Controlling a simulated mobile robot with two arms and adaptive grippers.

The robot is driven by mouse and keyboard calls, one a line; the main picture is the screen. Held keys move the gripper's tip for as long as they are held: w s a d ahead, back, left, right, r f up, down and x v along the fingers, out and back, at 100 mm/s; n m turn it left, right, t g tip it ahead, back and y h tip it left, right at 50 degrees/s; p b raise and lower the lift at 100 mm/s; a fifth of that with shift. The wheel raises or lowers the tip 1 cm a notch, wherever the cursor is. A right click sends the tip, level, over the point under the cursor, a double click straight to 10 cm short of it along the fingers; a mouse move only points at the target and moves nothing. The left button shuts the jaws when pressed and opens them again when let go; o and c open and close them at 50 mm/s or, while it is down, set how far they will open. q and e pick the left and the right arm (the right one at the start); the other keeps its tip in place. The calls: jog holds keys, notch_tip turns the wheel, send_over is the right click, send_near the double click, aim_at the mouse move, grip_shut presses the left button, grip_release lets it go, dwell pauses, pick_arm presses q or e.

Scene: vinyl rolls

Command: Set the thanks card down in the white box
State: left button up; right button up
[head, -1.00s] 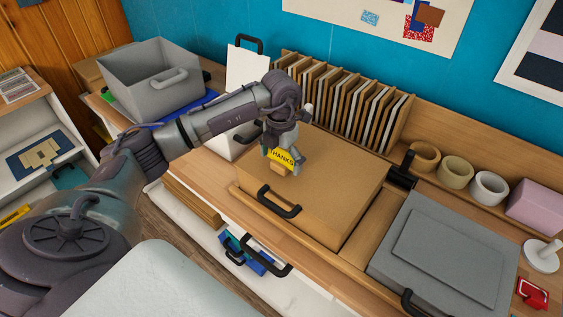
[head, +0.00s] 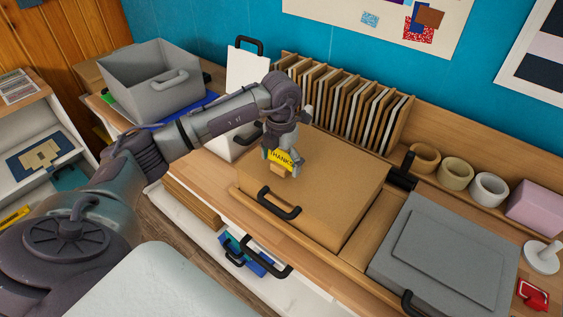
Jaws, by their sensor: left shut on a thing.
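The thanks card (head: 281,157) is yellow with dark lettering, and a small tan block shows just under it. My left gripper (head: 284,153) is shut on the card and holds it over the brown box with the black handle (head: 315,190). I cannot tell its exact height above that lid. The white box (head: 226,148) is left of the gripper, behind my left forearm, which hides much of it. A white panel with a black handle (head: 247,68) stands upright behind it, looking like its raised lid. My right gripper is not in view.
An open grey bin (head: 153,85) stands at the back left. A rack of upright boards (head: 340,100) is behind the brown box. A closed grey box (head: 445,255) is at the right, with several tape rolls (head: 456,173) on the shelf behind.

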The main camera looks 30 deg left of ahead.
pick_arm(q)
jog(key=shift+r+p, duration=2.15)
jog(key=shift+r, duration=1.35)
